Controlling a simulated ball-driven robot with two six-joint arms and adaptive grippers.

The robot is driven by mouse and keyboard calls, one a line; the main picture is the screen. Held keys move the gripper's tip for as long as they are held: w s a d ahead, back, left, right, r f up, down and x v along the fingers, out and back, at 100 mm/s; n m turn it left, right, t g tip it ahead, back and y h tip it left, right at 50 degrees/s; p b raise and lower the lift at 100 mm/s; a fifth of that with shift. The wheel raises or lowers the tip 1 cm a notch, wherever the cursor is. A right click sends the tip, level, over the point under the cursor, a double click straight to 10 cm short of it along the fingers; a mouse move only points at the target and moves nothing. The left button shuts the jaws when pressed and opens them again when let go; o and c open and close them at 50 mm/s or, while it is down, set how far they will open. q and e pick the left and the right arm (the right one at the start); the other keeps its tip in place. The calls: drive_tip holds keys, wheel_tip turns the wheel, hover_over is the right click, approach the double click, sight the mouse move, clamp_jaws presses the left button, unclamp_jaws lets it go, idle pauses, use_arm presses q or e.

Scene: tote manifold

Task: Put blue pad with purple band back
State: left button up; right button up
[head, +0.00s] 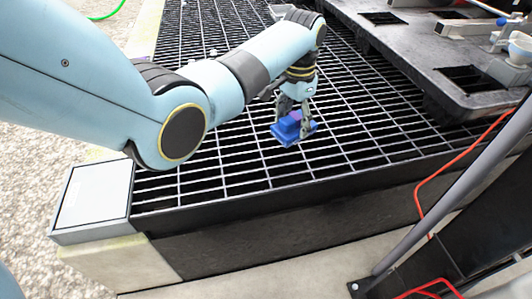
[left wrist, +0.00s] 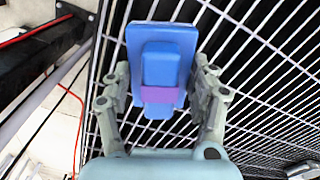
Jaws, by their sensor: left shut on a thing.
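The blue pad with the purple band (head: 286,133) is in my left gripper (head: 294,110) in the head view, over the black metal grating. In the left wrist view the blue pad (left wrist: 160,45) shows a flat plate with a raised block, and the purple band (left wrist: 159,95) crosses the block. The fingers of my left gripper (left wrist: 160,92) stand on both sides of the pad and are shut on it. Whether the pad touches the grating is hard to tell. My right gripper is not in view.
The black grating (head: 220,178) has open slots and a raised dark edge in front. A grey pallet-like platform (head: 405,50) with rectangular holes stands at the upper right. A red cable (head: 455,160) and a grey pole (head: 450,190) are at the right. A pale flat box (head: 92,197) sits at the left corner.

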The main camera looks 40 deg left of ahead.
use_arm(q)
hover_over(266, 162)
drive_tip(key=f, duration=0.4)
drive_tip(key=shift+w+b, duration=0.25)
drive_tip(key=shift+b, duration=0.1)
drive_tip(key=shift+s+f, duration=0.15)
drive_tip(key=shift+f, duration=0.4)
wheel_tip(266, 162, down, 3)
drive_tip(key=shift+s+r+b, duration=0.1)
drive_tip(key=shift+b, duration=0.85)
drive_tip(key=shift+f, duration=0.35)
drive_tip(key=shift+c, duration=0.5)
drive_tip(key=shift+r, duration=0.15)
drive_tip(key=o, duration=1.3)
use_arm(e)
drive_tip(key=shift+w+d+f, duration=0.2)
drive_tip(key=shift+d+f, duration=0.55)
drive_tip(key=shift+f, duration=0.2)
use_arm(q)
drive_tip(key=shift+r, duration=0.1)
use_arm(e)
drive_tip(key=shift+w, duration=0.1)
